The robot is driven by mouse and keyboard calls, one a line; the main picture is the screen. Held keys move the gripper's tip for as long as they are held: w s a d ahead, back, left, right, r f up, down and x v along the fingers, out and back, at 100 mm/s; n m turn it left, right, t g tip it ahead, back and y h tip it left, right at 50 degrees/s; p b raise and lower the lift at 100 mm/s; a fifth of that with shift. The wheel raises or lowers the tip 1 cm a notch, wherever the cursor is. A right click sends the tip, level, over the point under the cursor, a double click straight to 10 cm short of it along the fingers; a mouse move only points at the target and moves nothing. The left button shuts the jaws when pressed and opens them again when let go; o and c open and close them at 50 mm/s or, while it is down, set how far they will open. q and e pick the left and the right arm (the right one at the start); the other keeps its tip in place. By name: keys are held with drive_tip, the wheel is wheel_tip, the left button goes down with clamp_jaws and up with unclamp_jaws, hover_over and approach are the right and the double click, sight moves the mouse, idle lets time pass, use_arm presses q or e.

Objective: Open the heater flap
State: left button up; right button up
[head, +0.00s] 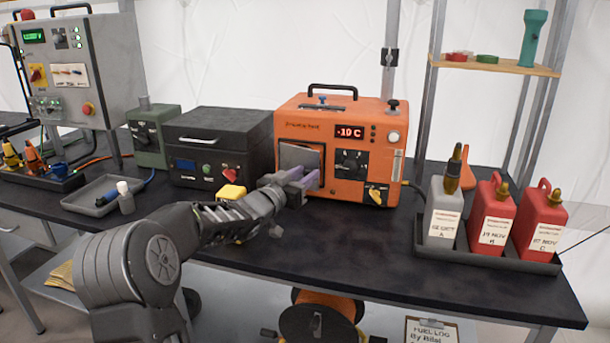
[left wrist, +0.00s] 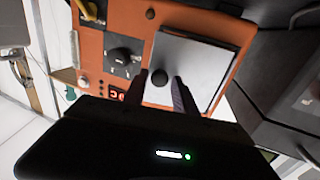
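In the left wrist view the flap (left wrist: 196,68) shows as a silver plate with a round dark knob (left wrist: 158,77) near one edge. My left gripper (head: 306,176) is in front of the flap. In the left wrist view its fingers (left wrist: 160,88) are apart, on either side of the knob; I cannot tell whether they touch it. The flap looks closed or nearly so. My right gripper is not in view.
A black box (head: 215,140) stands left of the heater. A small yellow block (head: 231,197) is beside my left forearm. A tray (head: 462,250) with three fuel containers stands at the right.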

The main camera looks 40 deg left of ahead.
use_arm(q)
drive_tip(key=shift+o, duration=0.7)
drive_tip(key=shift+f, duration=0.1)
drive_tip(key=shift+s, duration=0.1)
drive_tip(key=s, duration=0.7)
drive_tip(key=shift+s+d, duration=0.25)
drive_tip(key=shift+s, duration=0.05)
drive_tip(key=shift+c, duration=0.4)
